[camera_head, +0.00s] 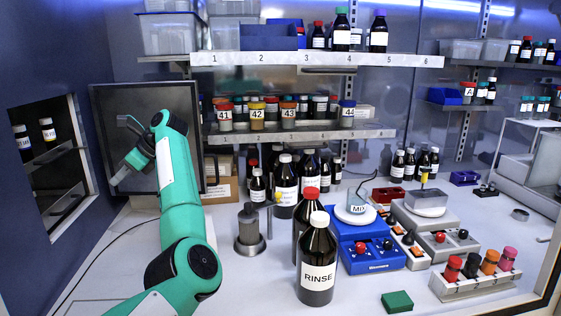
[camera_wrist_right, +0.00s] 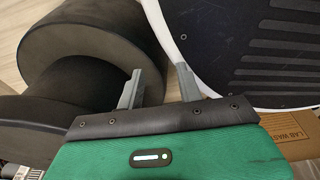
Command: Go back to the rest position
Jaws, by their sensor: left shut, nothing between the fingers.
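My left arm, green and black, rises from the lower left in the head view and bends at the top. My left gripper (camera_head: 119,177) is shut and empty in front of the dark framed panel on the left, pointing down and left. Whether its tips touch the panel cannot be told. My right gripper (camera_wrist_right: 160,72) shows only in the right wrist view. Its two grey fingers are apart with nothing between them. It is above the floor, between dark round shapes and a white-rimmed black ribbed surface.
The dark panel (camera_head: 98,115) stands behind my left arm, beside a wall opening with bottles. A RINSE bottle (camera_head: 317,268) and a blue device (camera_head: 370,256) stand right of the arm. Shelves (camera_head: 330,60) hold bottles. A cardboard box (camera_wrist_right: 290,125) lies near the right gripper.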

